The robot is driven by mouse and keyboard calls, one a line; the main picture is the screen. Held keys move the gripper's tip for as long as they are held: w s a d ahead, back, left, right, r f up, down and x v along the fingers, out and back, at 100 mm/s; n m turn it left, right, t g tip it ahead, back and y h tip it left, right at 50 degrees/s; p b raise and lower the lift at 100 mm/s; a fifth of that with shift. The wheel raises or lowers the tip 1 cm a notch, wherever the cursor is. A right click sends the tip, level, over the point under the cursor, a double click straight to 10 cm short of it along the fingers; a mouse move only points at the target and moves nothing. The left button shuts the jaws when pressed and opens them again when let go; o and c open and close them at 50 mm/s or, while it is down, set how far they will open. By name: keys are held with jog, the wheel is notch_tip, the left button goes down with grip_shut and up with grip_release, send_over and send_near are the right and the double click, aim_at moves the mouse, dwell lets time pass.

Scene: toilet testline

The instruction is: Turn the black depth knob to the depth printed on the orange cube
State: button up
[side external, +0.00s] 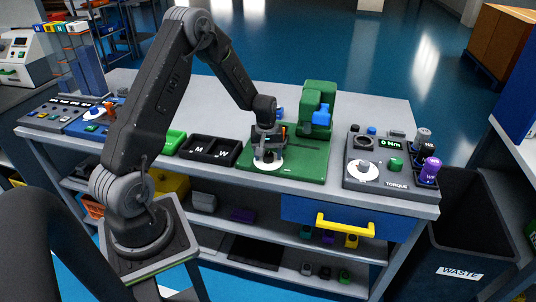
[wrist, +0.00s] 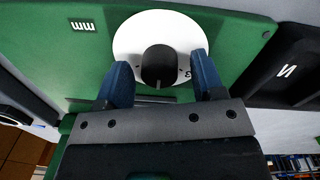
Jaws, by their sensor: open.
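The black depth knob (wrist: 159,65) sits on a round white dial (wrist: 133,36) on the green station, seen in the wrist view. My gripper (wrist: 160,59) is open, with one blue finger on each side of the knob. I cannot tell whether the fingers touch it. Most dial marks are hidden or too small to read. In the side external view my gripper (side external: 268,150) is low over the white dial (side external: 268,161) of the green station (side external: 303,170). No orange cube with a readable number is clear; an orange item (side external: 93,207) is on the lower shelf.
A green press with a blue part (side external: 320,118) stands behind the dial. A black tray marked M and W (side external: 210,149) is to its left. A torque unit (side external: 392,163) stands to the right. A yellow-handled drawer (side external: 345,225) is below; a waste bin (side external: 460,272) is beside the bench.

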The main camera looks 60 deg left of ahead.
jog(key=shift+f, duration=0.2)
jog(key=shift+c, duration=0.2)
jog(key=c, duration=0.9)
jog(key=shift+m, duration=0.3)
jog(key=m, duration=1.1)
jog(key=shift+m, duration=0.3)
